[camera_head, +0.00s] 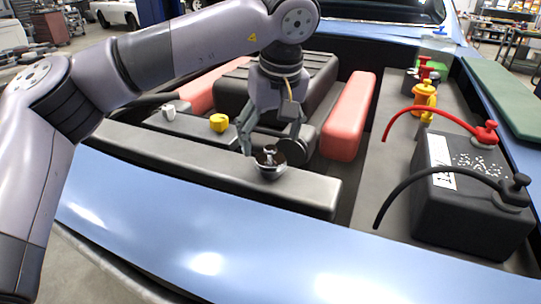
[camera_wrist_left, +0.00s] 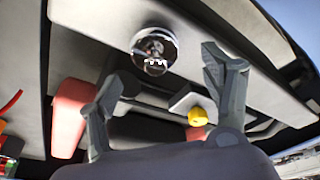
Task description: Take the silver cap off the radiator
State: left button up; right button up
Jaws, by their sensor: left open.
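The silver cap (camera_head: 270,164) is a shiny round cap on the long dark grey radiator (camera_head: 200,160) behind the blue front edge of the car. In the left wrist view the cap (camera_wrist_left: 154,50) shows at the upper middle, ahead of the fingers. My left gripper (camera_head: 271,150) points down from above, just behind the cap, with its fingers spread. In the left wrist view the fingers of my left gripper (camera_wrist_left: 163,70) are apart with nothing between them. I cannot tell the exact height gap to the cap. My right gripper is in no view.
A yellow cap (camera_head: 219,123) and a white cap (camera_head: 168,114) stand left of the gripper. A black battery (camera_head: 470,215) with red (camera_head: 430,110) and black (camera_head: 420,180) cables stands at right. A red block (camera_head: 349,117) flanks the dark engine.

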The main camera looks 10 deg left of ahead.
aim_at(271, 147)
pick_arm(q)
jog(key=p+x, duration=0.1)
jog(key=x, duration=0.1)
jog(key=w+x, duration=0.1)
jog(key=x, duration=0.1)
jog(key=shift+d+f+p, duration=0.1)
jog(key=shift+f+p, duration=0.1)
jog(key=shift+p, duration=0.2)
jog(key=shift+f, duration=0.2)
jog(key=shift+c, duration=0.5)
jog(key=c, duration=0.8)
jog(key=shift+c, duration=1.2)
jog(key=shift+r, duration=0.1)
